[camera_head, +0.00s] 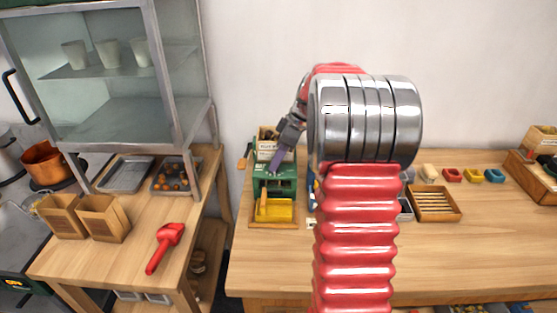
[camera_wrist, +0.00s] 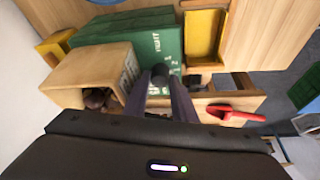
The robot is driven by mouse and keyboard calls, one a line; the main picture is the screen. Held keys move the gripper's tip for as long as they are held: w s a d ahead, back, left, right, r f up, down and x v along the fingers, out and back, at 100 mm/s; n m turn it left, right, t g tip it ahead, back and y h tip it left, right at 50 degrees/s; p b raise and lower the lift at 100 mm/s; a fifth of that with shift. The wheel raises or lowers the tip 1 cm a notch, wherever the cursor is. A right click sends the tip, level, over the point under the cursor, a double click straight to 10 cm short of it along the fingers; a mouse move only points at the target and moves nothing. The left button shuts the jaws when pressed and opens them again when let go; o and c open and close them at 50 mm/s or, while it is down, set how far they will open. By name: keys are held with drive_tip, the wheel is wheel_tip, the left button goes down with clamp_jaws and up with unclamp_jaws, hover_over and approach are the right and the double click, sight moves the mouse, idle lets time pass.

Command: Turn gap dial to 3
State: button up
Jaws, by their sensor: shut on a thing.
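The green machine (camera_head: 262,188) stands on the left part of the long wooden table, with a yellow tray (camera_head: 278,210) at its front. My gripper (camera_head: 277,163) reaches down at the upper part of the machine. In the wrist view the machine's green body (camera_wrist: 112,38) with white lettering lies beyond my fingers. My gripper (camera_wrist: 161,84) is shut on a dark round knob (camera_wrist: 160,71) at the machine, which looks like the gap dial. The fingers cover part of it. The dial's numbers and pointer cannot be read.
A wooden box (camera_wrist: 72,78) with brown chestnuts sits close beside my fingers. A slatted wooden tray (camera_head: 436,204) and small coloured dishes (camera_head: 472,176) lie to the right.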

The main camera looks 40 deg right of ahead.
idle(0.3)
drive_tip(key=o, duration=1)
drive_tip(key=shift+r, duration=0.1)
drive_tip(key=shift+d+r, duration=0.1)
drive_tip(key=shift+r, duration=0.4)
drive_tip(key=v, duration=0.6)
drive_tip(key=shift+s+r, duration=0.3)
drive_tip(key=shift+s, duration=0.1)
